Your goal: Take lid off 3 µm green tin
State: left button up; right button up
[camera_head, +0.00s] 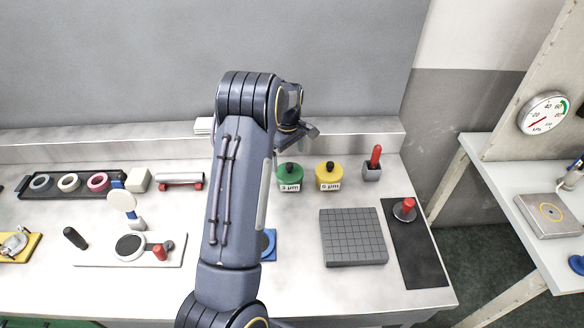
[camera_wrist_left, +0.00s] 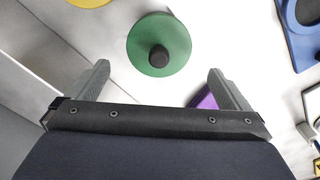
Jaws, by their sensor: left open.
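The green tin (camera_head: 290,184) stands upright on the bench, labelled 3 µm. Its green lid (camera_head: 287,170) is on and has a dark knob. In the left wrist view the round green lid (camera_wrist_left: 143,50) and its black knob (camera_wrist_left: 158,57) show from above. My left gripper (camera_head: 304,132) is open and empty, above and near the tin, its fingers pointing toward it. In the left wrist view the gap between the fingertips (camera_wrist_left: 158,70) lines up with the lid. I cannot tell how far off the lid is. My right gripper is out of view.
A yellow tin (camera_head: 328,182) labelled 6 µm stands just right of the green one, then a grey holder with a red handle (camera_head: 375,158). A grooved grey plate (camera_head: 353,237) lies in front. A small purple thing (camera_wrist_left: 205,101) shows by a finger. My arm hides the bench left of the tin.

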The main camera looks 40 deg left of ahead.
aim_at(289, 165)
pick_arm(q)
jog(key=f, duration=0.1)
jog(key=f+p, duration=0.1)
jog(key=f, duration=0.2)
jog(key=shift+d+f+p, duration=0.25)
jog(key=shift+f+p, duration=0.05)
jog(key=shift+f, duration=0.05)
jog(key=shift+w+f, duration=0.1)
jog(key=shift+f, duration=0.2)
jog(key=shift+c, duration=0.3)
jog(key=c, duration=0.9)
